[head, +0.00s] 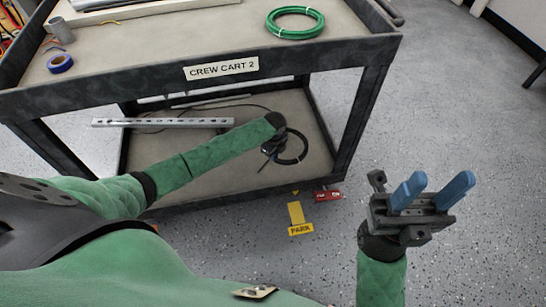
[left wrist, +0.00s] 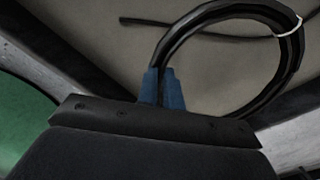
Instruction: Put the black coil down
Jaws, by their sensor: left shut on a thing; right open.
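The black coil (head: 306,149) shows in the head view over the lower shelf of the cart. My left gripper (head: 271,146) reaches in there and is shut on the coil's near side. In the left wrist view the blue fingers (left wrist: 163,88) pinch the black coil (left wrist: 292,58), whose loop stands out beyond them, with a pale tie on its far right side. Whether the coil touches the shelf I cannot tell. My right gripper (head: 437,185) is open and empty, over the floor right of the cart.
The cart's lower shelf (head: 215,171) is mostly bare, with a perforated metal bar (head: 163,123) and a thin dark cable at its left and back. Cart posts and the upper shelf frame (head: 130,89) enclose the space. A green coil (head: 294,36) and blue tape (head: 60,64) lie on top.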

